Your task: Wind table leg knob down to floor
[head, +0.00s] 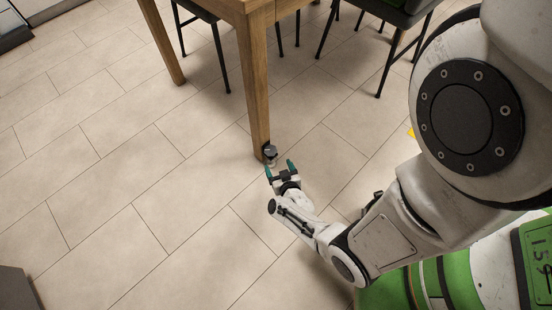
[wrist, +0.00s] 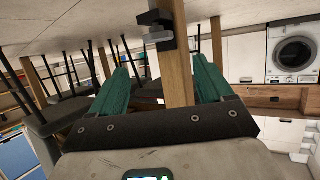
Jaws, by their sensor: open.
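The wooden table (head: 228,5) stands at the top of the head view. Its near leg (head: 258,90) runs down to the floor. A dark and grey knob (head: 270,151) sits on the leg's side near its bottom end. My gripper (head: 279,168) has teal fingers and is open and empty, just in front of the knob on the near side. In the wrist view, which looks upside down, the leg (wrist: 178,70) appears between the open fingers of my gripper (wrist: 165,75). The knob (wrist: 157,30) is beyond the fingertips, near the top edge. The leg's contact with the floor is unclear.
Dark chairs (head: 400,15) with thin black legs stand behind and beside the table. Another table leg (head: 162,45) is further left. The tiled floor (head: 120,180) is clear to the left. A washing machine (wrist: 293,50) shows in the wrist view.

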